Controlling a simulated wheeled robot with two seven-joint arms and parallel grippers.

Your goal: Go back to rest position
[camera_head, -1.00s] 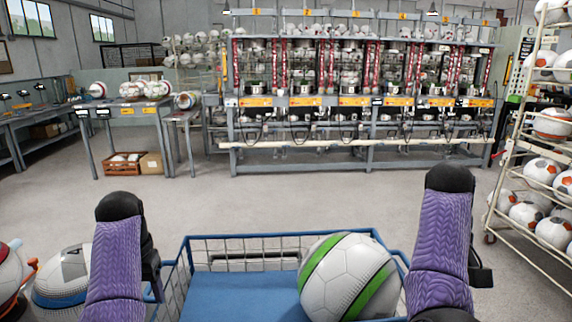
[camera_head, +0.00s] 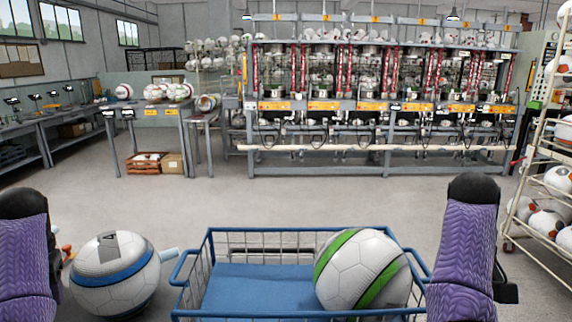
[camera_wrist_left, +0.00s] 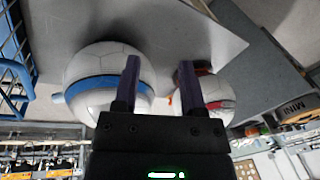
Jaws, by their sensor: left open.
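My left gripper (camera_wrist_left: 159,85) shows in the left wrist view with its two dark fingers apart and nothing between them. A white ball with a blue band (camera_wrist_left: 108,82) is beyond the fingers on the left, and a white ball with red marks (camera_wrist_left: 215,95) is on the right. The blue-banded ball also shows in the head view (camera_head: 115,272), right of my left arm. In the head view only purple and black links of both my arms show, at the left and right edges. My right gripper is out of view.
A blue wire basket (camera_head: 222,240) with a white and green ball (camera_head: 362,270) is in front, between my arms. A rack of balls (camera_head: 540,190) stands at the right. Machines (camera_head: 380,110) and a table (camera_head: 150,112) stand farther back. The floor between is clear.

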